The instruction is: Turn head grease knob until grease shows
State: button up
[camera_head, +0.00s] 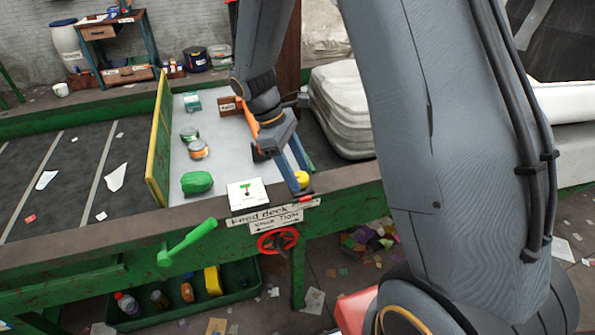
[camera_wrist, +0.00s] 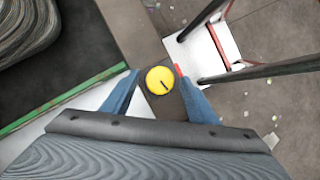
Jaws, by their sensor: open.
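A small round yellow knob (camera_head: 301,179) sits at the front right corner of the feed deck, by the green frame. In the wrist view the knob (camera_wrist: 159,80) shows its yellow top with a short dark mark on it. My gripper (camera_wrist: 158,74) is open, with one blue finger on each side of the knob. The left finger shows a gap from it; whether the right finger touches it I cannot tell. In the head view my gripper (camera_head: 298,182) comes down over the knob and partly hides it. I can make out no grease around the knob.
The pale deck (camera_head: 217,158) holds several cans and a green lump (camera_head: 197,182). A white gauge box (camera_head: 246,195) stands left of the knob. Below are a red handwheel (camera_head: 278,241) and a green lever (camera_head: 188,243). A pale stack (camera_head: 342,110) lies behind, right.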

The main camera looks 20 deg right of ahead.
jog(key=b+v, duration=0.2)
jog(key=v, duration=0.5)
jog(key=shift+r, duration=0.25)
jog(key=s+d+f+m+t+y, duration=0.25)
jog(key=s+m+t+y, duration=0.2)
jog(key=s+m, duration=0.6)
jog(key=shift+m+g+h, duration=0.25)
jog(key=shift+h, duration=0.1)
jog(key=f+b, duration=0.2)
jog(key=f, duration=0.1)
jog(key=f+b, duration=0.3)
jog(key=shift+s+d, duration=0.2)
jog(key=shift+r, duration=0.1)
jog(key=shift+c, duration=0.5)
